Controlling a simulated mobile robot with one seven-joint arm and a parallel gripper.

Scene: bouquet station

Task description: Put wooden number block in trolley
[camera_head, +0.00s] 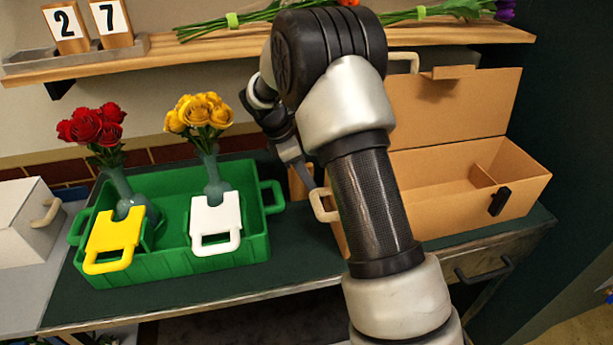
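Two wooden number blocks stand in a grey tray on the shelf at the upper left: one shows 2 (65,24), the other 7 (110,18). My gripper (300,172) points down behind my arm, between the green crate and the cardboard box. A small wooden piece (299,186) shows at its fingertips; its face is hidden, and I cannot tell whether it is held or stands behind. The green crate (175,274) stands on a dark-topped surface (150,312) that may be the trolley. It holds two vases, with red roses (92,127) and yellow roses (199,113).
An open cardboard box (455,216) stands to the right, partly behind my arm. A yellow tag (112,236) and a white tag (215,220) hang on the crate's front. A white box (25,230) is at the left. Flower stems (235,22) lie on the shelf (200,45).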

